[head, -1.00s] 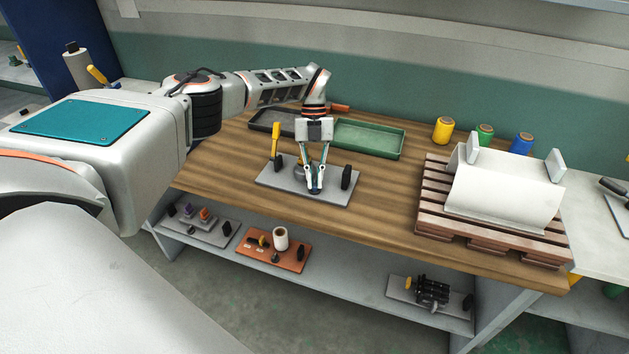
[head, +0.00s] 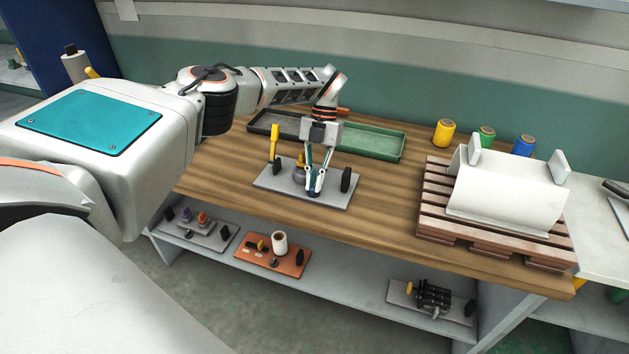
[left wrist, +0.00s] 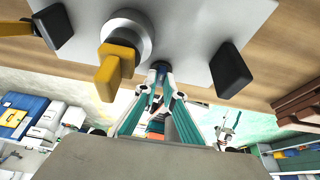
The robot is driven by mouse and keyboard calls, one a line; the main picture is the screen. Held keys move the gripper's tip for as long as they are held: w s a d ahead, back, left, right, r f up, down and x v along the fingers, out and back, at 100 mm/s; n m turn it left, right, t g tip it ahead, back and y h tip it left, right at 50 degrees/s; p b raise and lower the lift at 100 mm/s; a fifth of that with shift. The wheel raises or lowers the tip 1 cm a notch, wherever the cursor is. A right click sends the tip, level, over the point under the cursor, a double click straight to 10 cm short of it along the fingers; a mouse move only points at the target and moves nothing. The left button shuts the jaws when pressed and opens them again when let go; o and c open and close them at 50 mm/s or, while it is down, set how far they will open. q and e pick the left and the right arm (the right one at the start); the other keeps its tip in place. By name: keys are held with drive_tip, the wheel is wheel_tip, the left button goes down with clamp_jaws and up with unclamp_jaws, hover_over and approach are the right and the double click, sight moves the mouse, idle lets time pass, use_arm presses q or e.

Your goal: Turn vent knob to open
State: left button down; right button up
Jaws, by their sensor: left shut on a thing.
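A grey plate (head: 276,184) lies on the wooden table, with black blocks at its ends and a yellow lever (head: 274,142) at its left. A round metal body (left wrist: 127,32) with a yellow nozzle-like part (left wrist: 110,75) stands on the plate in the left wrist view. My left gripper (head: 314,189) is at the plate's front edge, fingers pointing down, its wrist leaning right. The left wrist view shows its fingertips (left wrist: 161,76) closed on a small dark knob (left wrist: 160,65), which they mostly hide. I cannot read the knob's setting. My right gripper is not in view.
A black block (head: 346,180) stands close right of the fingers. Behind are a dark tray (head: 262,121) and a green tray (head: 385,153). A brown pallet (head: 432,200) with a white curved piece stands right. The table between plate and pallet is clear.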

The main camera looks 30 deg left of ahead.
use_arm(q)
drive_tip(key=c, duration=2.1)
unclamp_jaws()
drive_tip(key=shift+c, duration=0.2)
drive_tip(key=v, duration=0.7)
drive_tip(key=shift+r, duration=0.2)
drive_tip(key=shift+f, duration=0.1)
